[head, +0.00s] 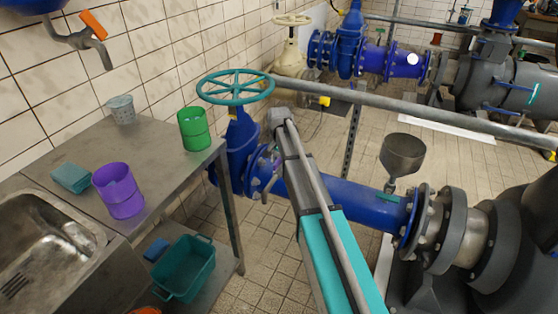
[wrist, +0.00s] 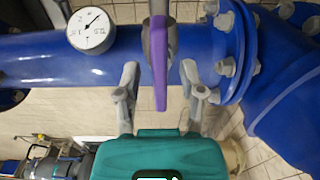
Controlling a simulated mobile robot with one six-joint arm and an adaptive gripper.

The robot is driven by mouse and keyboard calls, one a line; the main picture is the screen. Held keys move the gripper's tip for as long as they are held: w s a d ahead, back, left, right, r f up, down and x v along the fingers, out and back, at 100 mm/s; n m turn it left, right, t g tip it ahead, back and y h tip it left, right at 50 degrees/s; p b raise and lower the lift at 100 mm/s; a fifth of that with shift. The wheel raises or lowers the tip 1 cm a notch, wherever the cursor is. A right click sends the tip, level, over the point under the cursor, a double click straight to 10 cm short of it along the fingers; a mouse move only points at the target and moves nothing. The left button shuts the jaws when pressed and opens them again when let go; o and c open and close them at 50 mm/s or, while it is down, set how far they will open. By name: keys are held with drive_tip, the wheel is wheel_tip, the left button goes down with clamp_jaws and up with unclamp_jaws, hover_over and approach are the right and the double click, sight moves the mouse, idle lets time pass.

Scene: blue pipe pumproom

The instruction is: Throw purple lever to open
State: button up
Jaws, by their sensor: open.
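The purple lever (wrist: 160,62) shows in the wrist view, in front of the blue pipe (wrist: 30,62). It hangs downward in the picture from a grey metal part, its tapered end pointing at my gripper. My gripper (wrist: 160,72) is open, with one grey finger to the left of the lever and one to the right. Gaps show on both sides, so neither finger appears to touch it. In the head view the blue pipe (head: 355,200) runs behind my arm.
A round gauge (wrist: 91,30) sits on the pipe left of the lever; a bolted flange (wrist: 228,65) is close to the right finger. A teal handwheel (head: 236,86), a grey rail (head: 420,108), a funnel (head: 403,153) and a metal table (head: 85,148) surround my arm.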

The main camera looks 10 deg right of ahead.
sight(279, 159)
drive_tip(key=shift+m, duration=0.6)
drive_tip(key=m, duration=0.7)
wheel_tip(279, 159, up, 14)
drive_tip(key=p, duration=1.4)
drive_tip(key=s+r+n+p, duration=0.3)
drive_tip(key=s+r+p, duration=0.1)
drive_tip(key=s, duration=0.6)
drive_tip(key=s+r+n+p, duration=0.4)
drive_tip(key=s, duration=0.6)
drive_tip(key=shift+r+p, duration=0.35)
drive_tip(key=shift+r, duration=0.05)
drive_tip(key=shift+d, duration=0.1)
drive_tip(key=s+r+n+p, duration=0.2)
drive_tip(key=s+n, duration=0.6)
drive_tip(key=s, duration=0.1)
drive_tip(key=shift+s, duration=0.15)
